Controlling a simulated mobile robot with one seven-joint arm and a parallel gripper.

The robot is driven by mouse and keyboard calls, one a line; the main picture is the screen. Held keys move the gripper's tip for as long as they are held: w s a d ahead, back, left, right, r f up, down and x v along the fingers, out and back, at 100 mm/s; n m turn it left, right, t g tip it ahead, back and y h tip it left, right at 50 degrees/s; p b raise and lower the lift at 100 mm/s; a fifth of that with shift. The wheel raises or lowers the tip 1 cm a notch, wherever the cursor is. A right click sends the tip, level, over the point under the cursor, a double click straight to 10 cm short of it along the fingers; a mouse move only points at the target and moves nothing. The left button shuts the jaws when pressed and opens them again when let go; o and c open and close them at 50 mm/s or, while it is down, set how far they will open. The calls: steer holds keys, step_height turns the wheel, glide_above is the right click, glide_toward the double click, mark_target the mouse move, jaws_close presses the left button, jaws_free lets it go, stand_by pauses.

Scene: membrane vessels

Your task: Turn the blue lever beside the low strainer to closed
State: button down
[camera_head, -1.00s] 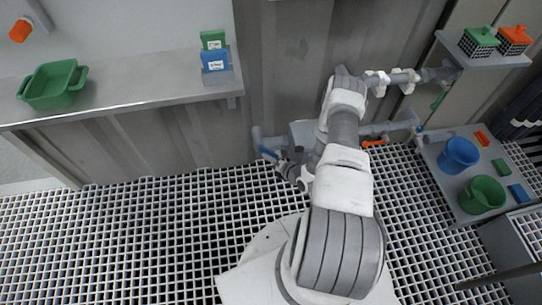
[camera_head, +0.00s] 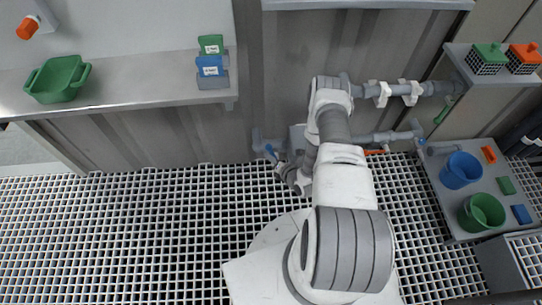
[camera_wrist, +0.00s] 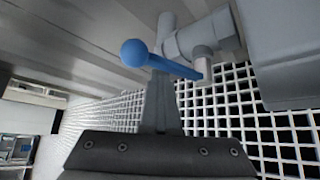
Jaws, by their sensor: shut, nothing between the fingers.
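The blue lever (camera_head: 270,151) shows in the head view at the low pipe near the wall, just left of my arm. In the wrist view the lever (camera_wrist: 165,63) has a round knob at its left end and runs right and slightly down beside a grey pipe fitting (camera_wrist: 205,38). My gripper (camera_wrist: 160,78) is shut and empty, its fingertips close to the middle of the lever; I cannot tell whether they touch. In the head view my gripper (camera_head: 281,167) is just below the lever. My arm hides part of the low pipework, and I cannot clearly make out the strainer.
An orange lever (camera_head: 374,152) is right of my arm on the low pipe. A higher pipe (camera_head: 425,88) runs along the wall. A low shelf (camera_head: 450,208) at right bears a blue bucket (camera_head: 460,170) and a green bucket (camera_head: 482,211). The grating at left (camera_head: 120,230) is clear.

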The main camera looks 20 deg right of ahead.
steer(key=shift+s+d+r+p, duration=0.2)
steer(key=shift+d+r+p, duration=0.15)
steer(key=shift+d, duration=0.7)
